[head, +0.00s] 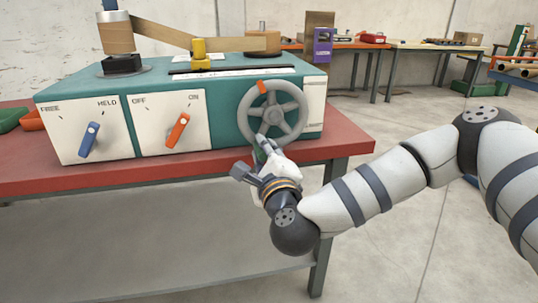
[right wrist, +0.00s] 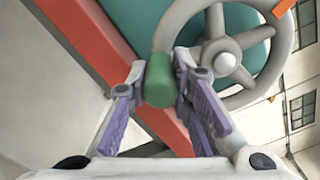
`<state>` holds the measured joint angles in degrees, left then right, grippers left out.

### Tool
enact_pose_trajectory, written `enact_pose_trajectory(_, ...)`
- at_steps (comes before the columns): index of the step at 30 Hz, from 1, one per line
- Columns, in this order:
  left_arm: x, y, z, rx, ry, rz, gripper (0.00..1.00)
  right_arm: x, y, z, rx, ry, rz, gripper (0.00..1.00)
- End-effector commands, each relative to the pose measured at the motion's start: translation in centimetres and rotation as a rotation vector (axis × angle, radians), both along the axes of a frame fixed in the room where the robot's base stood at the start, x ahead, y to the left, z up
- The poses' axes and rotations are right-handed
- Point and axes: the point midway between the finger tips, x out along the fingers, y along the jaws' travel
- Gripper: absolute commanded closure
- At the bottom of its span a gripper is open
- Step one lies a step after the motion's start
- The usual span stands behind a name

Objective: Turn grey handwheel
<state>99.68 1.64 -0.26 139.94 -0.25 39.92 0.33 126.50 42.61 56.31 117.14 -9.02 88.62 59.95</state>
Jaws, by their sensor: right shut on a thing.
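The grey handwheel (head: 301,106) is on the right end of the teal machine's front. It has several spokes and an orange mark (head: 263,87) at the upper left of its rim. My right gripper (head: 264,147) is at the wheel's lower left edge. In the right wrist view, my right gripper (right wrist: 160,92) is shut on the wheel's green handle (right wrist: 159,88), with a purple-padded finger on each side. The handwheel (right wrist: 280,62) fills the upper right there, with its orange mark (right wrist: 283,8) at the top. My left gripper is not in view.
The teal machine (head: 226,128) stands on a red-topped bench (head: 100,178). Its front has a blue switch (head: 90,138) tilted towards HELD and an orange switch (head: 178,130) tilted towards ON. A wooden arm (head: 160,35) spans above it. Open floor lies to the right.

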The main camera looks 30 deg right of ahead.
Motion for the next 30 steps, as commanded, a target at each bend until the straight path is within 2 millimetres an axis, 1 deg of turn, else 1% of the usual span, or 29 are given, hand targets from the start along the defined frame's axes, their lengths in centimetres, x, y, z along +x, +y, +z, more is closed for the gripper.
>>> enact_pose_trajectory(3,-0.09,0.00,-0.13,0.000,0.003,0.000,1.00,0.07,0.49,0.16,0.053,-0.012,0.005,1.00)
enact_pose_trajectory(10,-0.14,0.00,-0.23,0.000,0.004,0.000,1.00,0.16,0.83,0.47,0.115,-0.027,0.005,1.00)
enact_pose_trajectory(26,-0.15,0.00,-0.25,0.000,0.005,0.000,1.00,0.18,0.93,0.63,0.133,-0.033,0.005,1.00)
enact_pose_trajectory(27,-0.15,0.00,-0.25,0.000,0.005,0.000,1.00,0.19,0.92,0.64,0.133,-0.034,0.005,0.73)
enact_pose_trajectory(29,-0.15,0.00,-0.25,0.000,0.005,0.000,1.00,0.19,0.91,0.63,0.133,-0.034,0.005,0.59)
enact_pose_trajectory(30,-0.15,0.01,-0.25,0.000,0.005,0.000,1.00,0.18,0.89,0.62,0.133,-0.033,0.004,0.59)
